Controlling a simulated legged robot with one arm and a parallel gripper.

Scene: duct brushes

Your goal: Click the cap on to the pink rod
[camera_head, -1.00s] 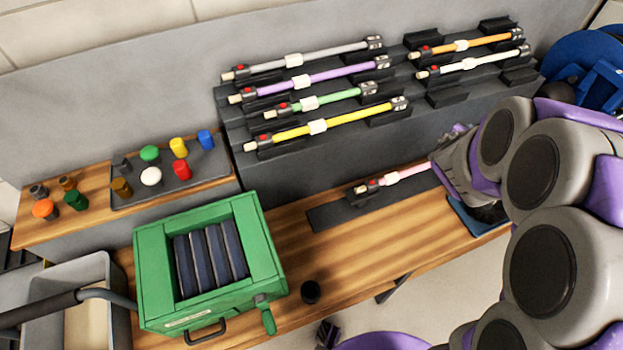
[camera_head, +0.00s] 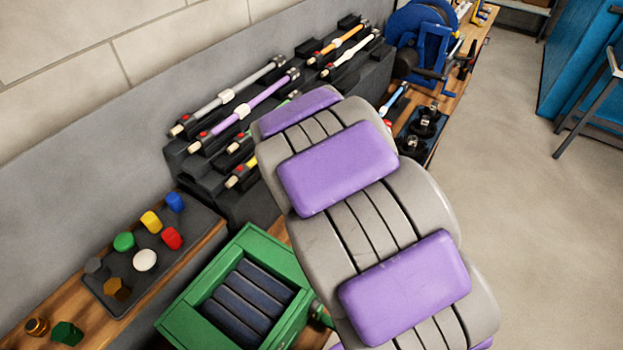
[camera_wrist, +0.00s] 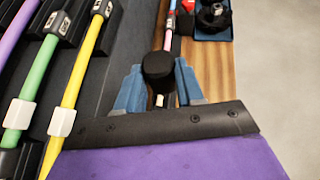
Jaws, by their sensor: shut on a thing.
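In the wrist view, my gripper (camera_wrist: 157,84) has its blue fingers on either side of a dark round cap (camera_wrist: 158,64) and is shut on it. The pink rod (camera_wrist: 170,28) shows beyond the cap, at the top of the wrist view, running away from me. A small white piece (camera_wrist: 159,101) shows below the cap between the fingers; I cannot tell what it belongs to. Whether the cap touches the rod is not clear. In the head view my arm hides the gripper, the cap and the pink rod.
Grey (camera_head: 225,97) and purple (camera_head: 242,112) rods lie on the dark rack. Green (camera_wrist: 38,85) and yellow (camera_wrist: 82,75) rods lie left of my gripper. A green box (camera_head: 262,240) and a tray of coloured caps (camera_head: 103,298) stand at lower left. A blue tray (camera_wrist: 212,32) sits beyond, right.

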